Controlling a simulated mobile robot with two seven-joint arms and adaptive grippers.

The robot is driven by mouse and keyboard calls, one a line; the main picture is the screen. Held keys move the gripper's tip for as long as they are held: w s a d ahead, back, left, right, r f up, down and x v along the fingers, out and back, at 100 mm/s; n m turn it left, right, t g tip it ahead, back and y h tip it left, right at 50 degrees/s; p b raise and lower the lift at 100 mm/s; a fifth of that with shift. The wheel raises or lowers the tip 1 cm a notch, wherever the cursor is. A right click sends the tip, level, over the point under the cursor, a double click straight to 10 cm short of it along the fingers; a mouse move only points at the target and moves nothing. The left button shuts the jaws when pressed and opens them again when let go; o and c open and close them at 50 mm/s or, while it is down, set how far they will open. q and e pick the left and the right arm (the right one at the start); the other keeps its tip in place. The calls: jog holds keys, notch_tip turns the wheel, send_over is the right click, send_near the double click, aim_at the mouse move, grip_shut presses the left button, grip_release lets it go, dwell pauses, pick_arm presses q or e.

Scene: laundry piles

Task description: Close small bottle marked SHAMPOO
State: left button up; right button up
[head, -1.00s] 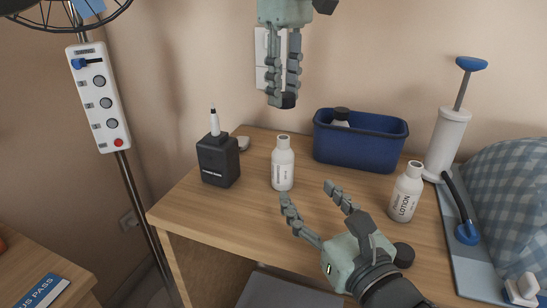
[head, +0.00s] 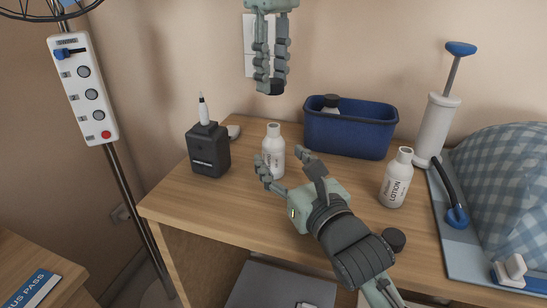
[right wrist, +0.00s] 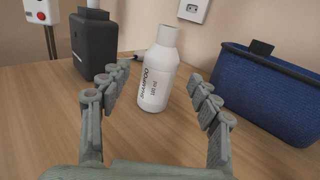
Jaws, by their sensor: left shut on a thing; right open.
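The small white bottle marked SHAMPOO (right wrist: 158,82) stands upright on the table; in the head view (head: 273,145) its neck has no cap on it. My right gripper (head: 281,158) is open, its fingers pointing at the bottle from the front; in the right wrist view the bottle is just ahead, between the two fingers (right wrist: 158,100), not gripped. My left gripper (head: 270,84) is shut on a dark cap (head: 270,88), held high above and behind the bottle. A second dark round cap (head: 394,240) lies on the table beside my right forearm.
A white LOTION bottle (head: 396,180), also uncapped, stands at the right. A blue bin (head: 350,135) holding a dark-capped bottle (head: 330,104) is behind. A black box with a pen-like tip (head: 208,150) is left of the shampoo. A white pump (head: 436,130) stands far right.

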aim_at(278, 155)
jog(key=shift+x, duration=2.2)
grip_shut()
